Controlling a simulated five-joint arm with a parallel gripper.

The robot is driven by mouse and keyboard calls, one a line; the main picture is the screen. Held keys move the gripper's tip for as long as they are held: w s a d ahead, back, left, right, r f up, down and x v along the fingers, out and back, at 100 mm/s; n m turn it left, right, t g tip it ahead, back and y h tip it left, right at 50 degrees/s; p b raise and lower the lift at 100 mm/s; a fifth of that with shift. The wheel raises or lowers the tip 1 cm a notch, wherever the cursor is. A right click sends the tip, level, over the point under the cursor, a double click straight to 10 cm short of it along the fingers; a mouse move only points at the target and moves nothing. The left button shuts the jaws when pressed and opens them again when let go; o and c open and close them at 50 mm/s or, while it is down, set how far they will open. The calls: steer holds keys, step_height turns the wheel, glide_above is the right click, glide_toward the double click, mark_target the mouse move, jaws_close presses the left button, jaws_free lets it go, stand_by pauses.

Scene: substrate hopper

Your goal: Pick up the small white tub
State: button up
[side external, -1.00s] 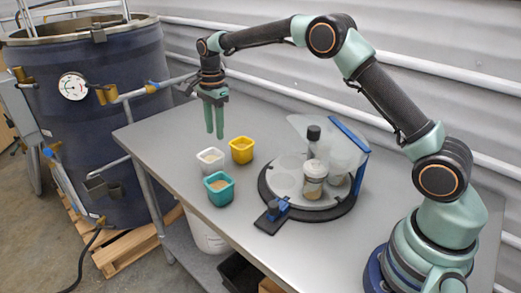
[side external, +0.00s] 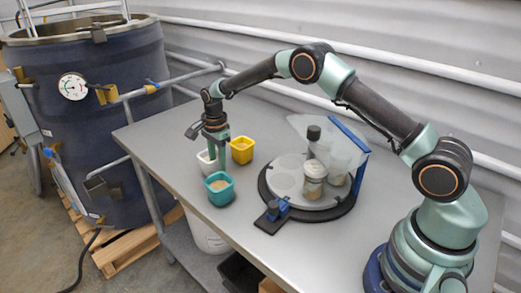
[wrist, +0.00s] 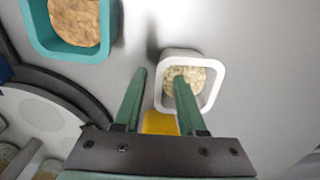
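The small white tub (side external: 204,165) stands on the grey table and holds a pale grainy fill. It also shows in the wrist view (wrist: 219,82). My gripper (side external: 217,160) points down at the tub and partly hides it in the side view. In the wrist view my gripper (wrist: 160,74) is open, with a gap between its green fingers. The right finger overlaps the tub's opening, and the left finger is outside its left wall. I cannot tell how deep the right fingertip reaches. Nothing is held.
A teal tub (side external: 219,197) stands in front of the white one, and a yellow tub (side external: 242,158) stands to its right, both close. A round plate (side external: 287,180) with jars (side external: 313,187) and a clear shield (side external: 340,158) lies further right. The table's left end is clear.

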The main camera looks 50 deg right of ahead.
steer(key=shift+f, duration=0.3)
jaws_close()
stand_by(1.2)
